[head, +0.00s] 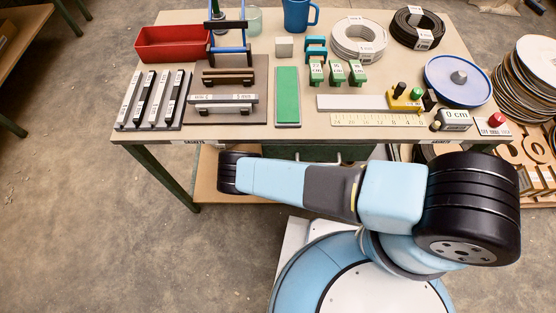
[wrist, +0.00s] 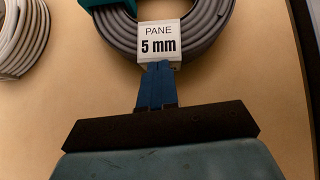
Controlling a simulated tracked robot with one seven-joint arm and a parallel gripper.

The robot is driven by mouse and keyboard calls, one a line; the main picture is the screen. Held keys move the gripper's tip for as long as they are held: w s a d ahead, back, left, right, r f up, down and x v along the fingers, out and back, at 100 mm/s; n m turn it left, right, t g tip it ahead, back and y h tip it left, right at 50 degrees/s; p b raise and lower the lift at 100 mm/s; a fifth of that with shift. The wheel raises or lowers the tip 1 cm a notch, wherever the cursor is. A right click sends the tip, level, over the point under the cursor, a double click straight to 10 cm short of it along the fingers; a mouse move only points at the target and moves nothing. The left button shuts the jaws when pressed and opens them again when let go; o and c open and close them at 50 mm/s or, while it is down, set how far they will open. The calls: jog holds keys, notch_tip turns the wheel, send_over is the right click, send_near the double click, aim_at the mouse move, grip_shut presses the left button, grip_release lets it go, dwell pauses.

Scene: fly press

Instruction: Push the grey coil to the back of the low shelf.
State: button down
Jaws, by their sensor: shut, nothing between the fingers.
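The grey coil (wrist: 205,22) lies at the top middle of the wrist view, its far part cut off by the frame edge. A white tag reading "PANE 5 mm" (wrist: 158,42) is on its near side. My gripper (wrist: 157,68) is shut and empty, its blue fingers together and pointing at the tag. The fingertips are at the tag's lower edge; I cannot tell whether they touch. The coil lies on the low shelf (wrist: 60,105), whose left end shows under the table in the head view (head: 207,180). The gripper and coil are hidden there.
A white coil (wrist: 22,38) lies left of the grey one. A teal thing (wrist: 98,3) overlaps the grey coil's upper left. A dark edge (wrist: 304,35) runs along the right. The tabletop (head: 150,140) above the shelf holds several tools. Bare shelf lies around my fingers.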

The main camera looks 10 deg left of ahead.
jog(key=s, duration=0.2)
jog(key=s+d, duration=0.1)
jog(key=shift+s+r, duration=0.25)
jog(key=shift+s, duration=0.15)
jog(key=v, duration=0.9)
jog(key=shift+s+r, duration=0.1)
jog(key=shift+s, duration=0.05)
